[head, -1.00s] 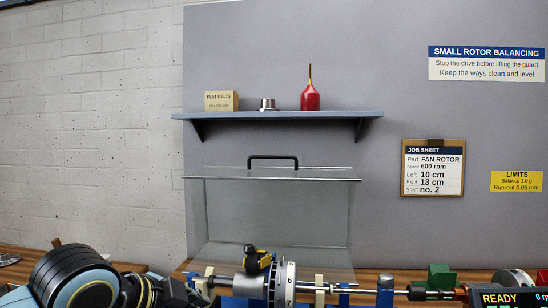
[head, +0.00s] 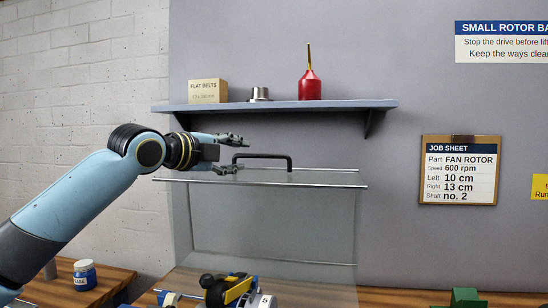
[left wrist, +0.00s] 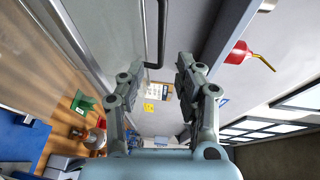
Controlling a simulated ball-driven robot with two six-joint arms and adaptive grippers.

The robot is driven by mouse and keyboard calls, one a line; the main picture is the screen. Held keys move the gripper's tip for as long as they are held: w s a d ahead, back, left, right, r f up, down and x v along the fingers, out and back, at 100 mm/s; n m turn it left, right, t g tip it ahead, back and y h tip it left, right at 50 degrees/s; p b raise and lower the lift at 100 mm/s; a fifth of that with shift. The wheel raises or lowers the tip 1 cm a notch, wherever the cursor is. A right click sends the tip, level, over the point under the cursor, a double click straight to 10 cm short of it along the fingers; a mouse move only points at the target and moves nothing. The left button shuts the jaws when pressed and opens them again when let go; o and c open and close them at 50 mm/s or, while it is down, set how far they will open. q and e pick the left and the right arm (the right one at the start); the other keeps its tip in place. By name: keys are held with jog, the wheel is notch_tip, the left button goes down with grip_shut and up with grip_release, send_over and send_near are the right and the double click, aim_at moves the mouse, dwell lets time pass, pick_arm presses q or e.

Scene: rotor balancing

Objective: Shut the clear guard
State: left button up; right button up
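The clear guard (head: 275,225) stands raised behind the machine, its glassy panel upright and a rail along its top edge. Its black bar handle (head: 262,156) sits on top, and the handle also shows in the left wrist view (left wrist: 162,30). My left gripper (head: 240,154) is open at the left end of the handle, fingers pointing right. In the left wrist view my left gripper (left wrist: 160,64) has its fingers apart, with the handle's near end showing between the tips. I cannot tell whether they touch it. My right gripper is not in view.
The rotor machine (head: 228,290) is below. A blue-labelled jar (head: 85,275) stands on the bench at left.

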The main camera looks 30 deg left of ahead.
aim_at(261, 157)
pick_arm(q)
jog(key=w, duration=0.2)
jog(key=w+d+p, duration=0.1)
jog(key=w, duration=0.5)
jog(key=shift+w+d+f+p, duration=0.2)
jog(key=shift+f+p, duration=0.15)
jog(key=shift+w+f, duration=0.15)
jog(key=shift+w, duration=0.75)
jog(key=shift+d, duration=0.1)
jog(key=shift+c, duration=1)
jog(key=c, duration=0.5)
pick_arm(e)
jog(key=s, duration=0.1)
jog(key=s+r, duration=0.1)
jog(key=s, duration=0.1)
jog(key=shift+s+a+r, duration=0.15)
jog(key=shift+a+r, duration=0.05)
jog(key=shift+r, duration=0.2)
pick_arm(q)
jog(key=shift+f, duration=0.1)
